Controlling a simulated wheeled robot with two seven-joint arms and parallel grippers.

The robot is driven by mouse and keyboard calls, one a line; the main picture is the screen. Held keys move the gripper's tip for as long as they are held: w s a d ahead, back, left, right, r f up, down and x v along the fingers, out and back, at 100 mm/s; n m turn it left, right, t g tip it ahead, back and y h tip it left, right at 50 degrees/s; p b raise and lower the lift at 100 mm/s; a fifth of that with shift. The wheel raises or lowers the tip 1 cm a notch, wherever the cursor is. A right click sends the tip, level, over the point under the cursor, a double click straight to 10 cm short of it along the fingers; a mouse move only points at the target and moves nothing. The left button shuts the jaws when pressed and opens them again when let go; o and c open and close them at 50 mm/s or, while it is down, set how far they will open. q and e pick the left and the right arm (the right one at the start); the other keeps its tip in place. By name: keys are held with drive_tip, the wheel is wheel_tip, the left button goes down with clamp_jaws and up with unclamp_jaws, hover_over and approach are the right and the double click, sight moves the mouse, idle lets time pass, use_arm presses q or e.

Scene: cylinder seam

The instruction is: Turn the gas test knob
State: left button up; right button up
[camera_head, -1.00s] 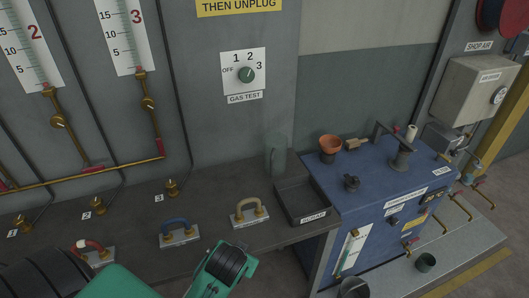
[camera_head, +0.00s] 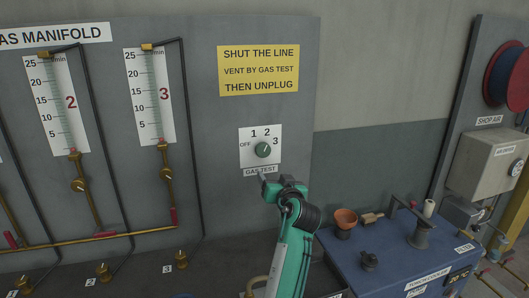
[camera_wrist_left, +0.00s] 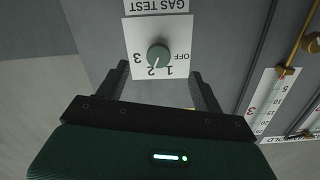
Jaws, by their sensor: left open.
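The round green gas test knob (camera_head: 263,150) sits on a white plate (camera_head: 246,134) marked OFF, 1, 2 and 3 on the grey wall panel. My left gripper (camera_head: 282,184) is just below the plate in the head view, partly over the GAS TEST label. In the left wrist view, which shows the plate upside down, the knob (camera_wrist_left: 158,56) lies ahead of the gap between the spread fingers. The left gripper (camera_wrist_left: 155,78) is open and empty, apart from the knob. The knob's exact setting is too small to read surely. My right gripper is out of view.
A yellow sign (camera_head: 258,69) hangs above the plate. Flow gauges (camera_head: 150,95) and brass pipes are to the left.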

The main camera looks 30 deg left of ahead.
sight(264, 150)
use_arm(q)
drive_tip(key=w+a+r+p, duration=0.1)
drive_tip(key=w+a, duration=0.2)
drive_tip(key=w+a+r+p, duration=0.1)
drive_tip(key=w+a+p, duration=0.1)
drive_tip(key=w+a, duration=0.1)
drive_tip(key=w+a+r+p, duration=0.1)
drive_tip(key=w+a+p, duration=0.1)
drive_tip(key=w+a, duration=0.1)
drive_tip(key=shift+w+a, duration=0.25)
drive_tip(key=shift+a, duration=0.15)
drive_tip(key=shift+w+a+y+p, duration=0.3)
drive_tip(key=shift+a, duration=0.1)
drive_tip(key=shift+f, duration=0.1)
